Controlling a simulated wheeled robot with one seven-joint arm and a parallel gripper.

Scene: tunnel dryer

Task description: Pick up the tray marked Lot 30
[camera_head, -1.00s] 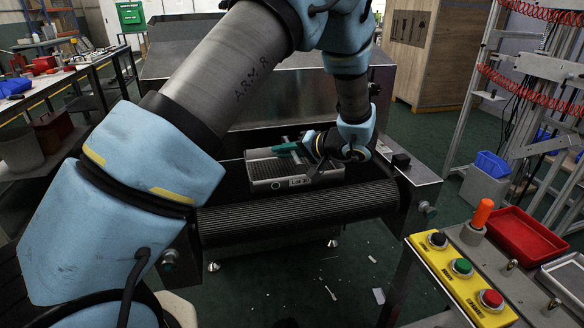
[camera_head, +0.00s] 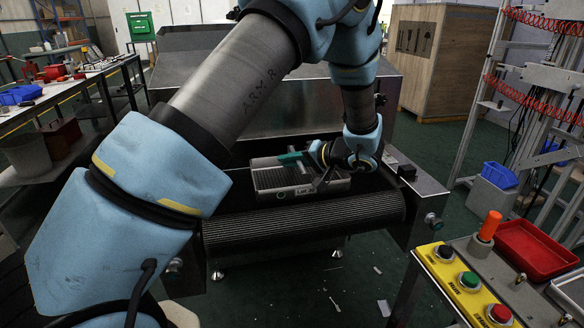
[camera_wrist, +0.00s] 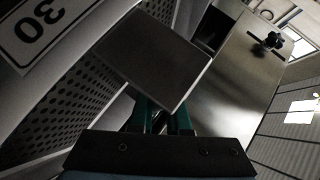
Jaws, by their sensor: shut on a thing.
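The grey metal tray (camera_head: 272,194), marked "Lot 30" on its front side, sits at the mouth of the dryer, over the dark belt. It also shows in the wrist view (camera_wrist: 60,75), with perforated walls and a white label reading "30". I cannot tell whether the tray is clear of the belt.
The ribbed conveyor belt (camera_head: 310,216) runs in front of the tray, between metal side frames. The steel dryer hood (camera_head: 225,75) stands behind. A yellow button panel (camera_head: 465,285) and a red bin (camera_head: 537,248) are at the lower right.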

